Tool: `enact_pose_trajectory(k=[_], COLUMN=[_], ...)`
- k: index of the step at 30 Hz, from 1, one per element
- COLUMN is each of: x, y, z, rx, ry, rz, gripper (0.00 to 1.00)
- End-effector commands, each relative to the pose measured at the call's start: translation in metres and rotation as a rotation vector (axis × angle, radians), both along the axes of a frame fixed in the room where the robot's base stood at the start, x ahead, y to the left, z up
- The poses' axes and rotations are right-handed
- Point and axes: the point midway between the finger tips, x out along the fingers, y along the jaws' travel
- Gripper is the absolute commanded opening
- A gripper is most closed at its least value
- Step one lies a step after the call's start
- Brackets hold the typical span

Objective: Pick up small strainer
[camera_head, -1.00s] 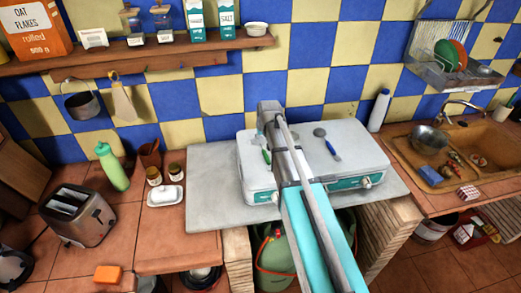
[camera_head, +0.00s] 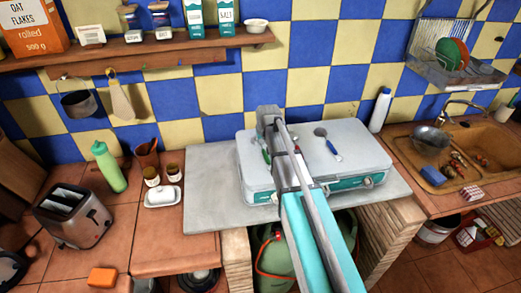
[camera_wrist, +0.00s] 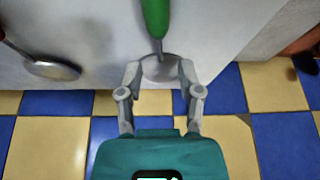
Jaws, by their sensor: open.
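A small utensil with a green handle (camera_wrist: 155,18) and a round metal head (camera_wrist: 160,67) lies on the white stove lid. In the head view its green handle (camera_head: 266,156) shows just left of my arm, which hides part of it. I take it for the small strainer; its mesh is too small to make out. My gripper (camera_wrist: 160,76) is open, with a finger on each side of the round head. I cannot tell whether the fingers touch it. In the head view my gripper (camera_head: 268,112) is over the back of the stove lid.
The tiled wall (camera_wrist: 50,145) stands close behind. A white bottle (camera_head: 380,110) stands right of the stove.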

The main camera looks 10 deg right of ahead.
Motion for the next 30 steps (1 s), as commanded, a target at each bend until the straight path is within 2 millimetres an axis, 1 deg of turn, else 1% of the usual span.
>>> enact_pose_trajectory(k=[1,3,9,29,30], x=[0.002,0.004,0.008,0.008,0.008], y=[0.000,0.000,0.001,0.001,0.001], z=[-0.008,-0.013,-0.020,-0.020,-0.020], rx=[0.000,0.000,0.000,0.000,0.000], ry=[0.000,0.000,0.000,0.000,0.000], rz=[0.000,0.000,0.000,0.001,0.001], gripper=[0.47,0.47,0.47,0.47,0.40])
